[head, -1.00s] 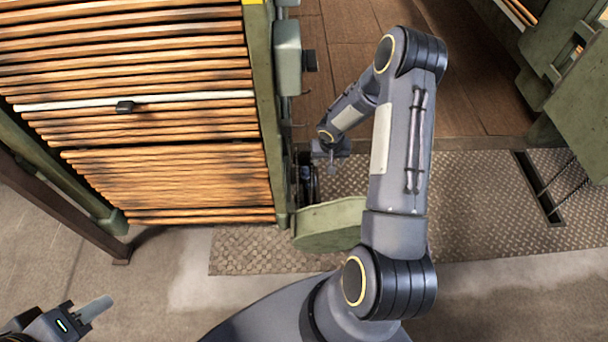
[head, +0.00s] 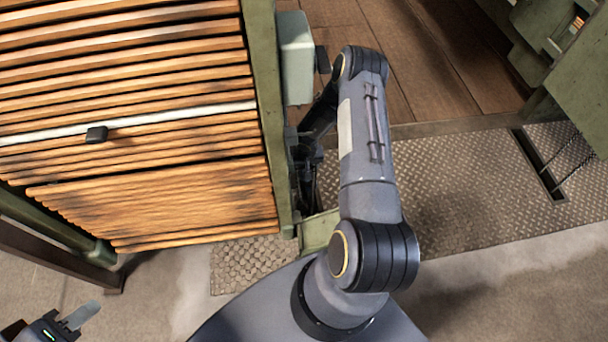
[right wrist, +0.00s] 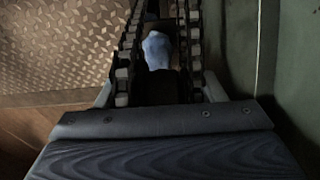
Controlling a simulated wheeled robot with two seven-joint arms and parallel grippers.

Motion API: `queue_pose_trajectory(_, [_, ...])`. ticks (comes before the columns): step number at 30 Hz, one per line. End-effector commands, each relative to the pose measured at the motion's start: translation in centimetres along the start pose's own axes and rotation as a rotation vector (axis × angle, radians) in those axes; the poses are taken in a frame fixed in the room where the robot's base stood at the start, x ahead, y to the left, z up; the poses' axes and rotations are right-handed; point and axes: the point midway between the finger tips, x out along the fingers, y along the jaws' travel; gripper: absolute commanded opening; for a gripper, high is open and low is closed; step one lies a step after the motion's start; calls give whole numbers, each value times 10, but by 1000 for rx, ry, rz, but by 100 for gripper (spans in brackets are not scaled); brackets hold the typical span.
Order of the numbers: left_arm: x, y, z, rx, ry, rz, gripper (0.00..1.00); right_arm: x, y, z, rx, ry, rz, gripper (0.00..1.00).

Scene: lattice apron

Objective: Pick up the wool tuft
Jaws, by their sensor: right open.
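A pale blue, rounded lump (right wrist: 157,50), which looks like the wool tuft, sits in a dark gap between two chain-like runs in the right wrist view. I cannot pick the tuft out in the head view. My right gripper (head: 309,168) is open beside the machine's right edge, in shadow and partly hidden by my arm. The lump lies ahead of it, and nothing shows held. My left gripper (head: 76,318) is at the lower left corner, far from the machine's right side; only a pale finger shows clearly.
The wooden slats of the lattice apron (head: 150,205) fill the upper left. A green frame post (head: 266,110) and a pale green box (head: 296,58) stand close to my right arm. Chain runs (right wrist: 124,75) flank the lump closely. Patterned metal floor plate (head: 450,190) is open at right.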

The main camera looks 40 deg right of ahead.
Motion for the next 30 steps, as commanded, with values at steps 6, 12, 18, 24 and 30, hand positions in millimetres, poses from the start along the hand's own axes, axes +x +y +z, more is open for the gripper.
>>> queue_pose_trajectory(6, [5,-2,2,0,0,0,36,22,0,0,0,0,0,63])
queue_pose_trajectory(12, [13,-6,7,0,0,0,36,49,4,-3,4,-1,0,63])
queue_pose_trajectory(18, [19,-8,9,0,0,0,36,71,3,-4,-1,0,1,63])
queue_pose_trajectory(24, [18,-8,9,0,0,0,36,72,3,-5,-2,1,1,63])
queue_pose_trajectory(30, [18,-8,9,0,0,0,36,72,3,-5,-1,1,1,47])
